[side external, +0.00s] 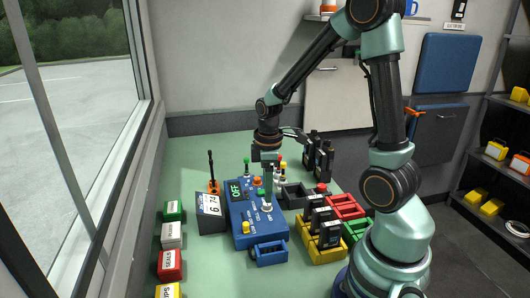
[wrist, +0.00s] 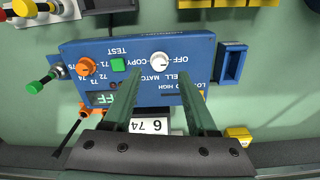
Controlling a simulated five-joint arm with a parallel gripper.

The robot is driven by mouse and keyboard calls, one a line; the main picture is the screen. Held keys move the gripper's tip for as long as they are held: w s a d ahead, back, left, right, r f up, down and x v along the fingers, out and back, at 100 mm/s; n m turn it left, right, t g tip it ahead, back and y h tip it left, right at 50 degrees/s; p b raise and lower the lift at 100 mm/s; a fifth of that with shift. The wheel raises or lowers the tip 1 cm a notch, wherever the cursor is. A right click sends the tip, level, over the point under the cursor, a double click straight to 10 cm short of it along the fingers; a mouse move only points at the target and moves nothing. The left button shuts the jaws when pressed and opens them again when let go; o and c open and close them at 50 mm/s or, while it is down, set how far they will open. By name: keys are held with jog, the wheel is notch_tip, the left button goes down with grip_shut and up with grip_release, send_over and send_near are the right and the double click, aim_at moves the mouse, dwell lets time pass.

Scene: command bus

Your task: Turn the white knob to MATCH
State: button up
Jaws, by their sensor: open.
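The white knob (wrist: 160,59) sits on the top face of the blue control box (wrist: 200,50), among small printed labels that include MATCH. Its pointer direction is too small to tell for sure. A small display (wrist: 107,99) on the box shows green letters; in the side external view the display (side external: 236,190) reads OFF. My gripper (wrist: 155,80) is open, its two greenish fingers pointing down at the box, one on either side of the knob in the picture. In the side view my gripper (side external: 267,203) is over the box and partly hides the knob. Contact cannot be told.
The box also has an orange knob (wrist: 86,66) and a green button (wrist: 118,65). A card reading 6 74 (side external: 211,205) stands left of the box. Radios in a yellow tray (side external: 322,254) stand close on the right. Labelled blocks (side external: 170,265) line the left edge.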

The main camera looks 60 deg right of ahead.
aim_at(267, 206)
jog(key=shift+f, duration=2.1)
grip_shut()
